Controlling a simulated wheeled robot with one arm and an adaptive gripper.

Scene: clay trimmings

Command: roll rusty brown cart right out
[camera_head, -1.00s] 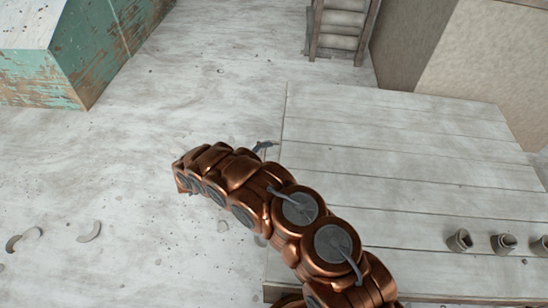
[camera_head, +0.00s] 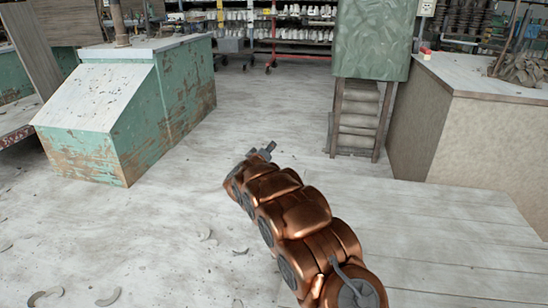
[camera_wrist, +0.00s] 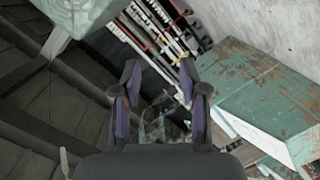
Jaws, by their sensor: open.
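No cart that I can surely call rusty brown shows. A low rack or cart with a red lower bar and casters (camera_head: 269,66) stands at the back, and a flat thing with a rusty brown edge (camera_head: 14,137) is cut off at the left edge; I cannot tell if either is the cart. My gripper (camera_head: 264,151) reaches forward over the pale floor, small in the head view. In the wrist view my gripper (camera_wrist: 158,76) is open, its two dark fingers apart with nothing held between them.
A worn teal cabinet (camera_head: 130,108) stands left; it also shows in the wrist view (camera_wrist: 265,100). A green bin on wooden legs (camera_head: 372,40) and a beige counter (camera_head: 445,125) stand right. A plank table (camera_head: 440,225) is near right. Floor between is open, with clay scraps.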

